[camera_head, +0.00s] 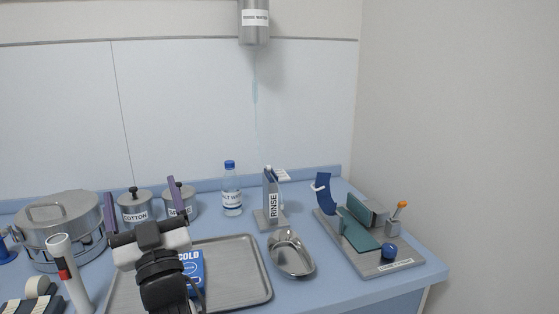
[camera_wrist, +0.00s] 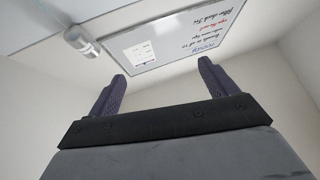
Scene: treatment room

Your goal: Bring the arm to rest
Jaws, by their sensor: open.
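My gripper (camera_head: 143,200) is raised above the metal tray in the head view, its two purple fingers spread apart and pointing up. Its fingers also show in the wrist view (camera_wrist: 159,85), with nothing between them. My black and white wrist hides part of the tray (camera_head: 237,286) and part of a blue pack (camera_head: 194,262) marked COLD.
Behind stand a cotton tin (camera_head: 135,216), another tin (camera_head: 185,206) and a bottle (camera_head: 231,198). A large pot (camera_head: 62,240) is at left. A RINSE stand (camera_head: 273,203), kidney dish (camera_head: 291,256) and holder board (camera_head: 405,264) are at right. A whiteboard (camera_wrist: 160,45) shows in the wrist view.

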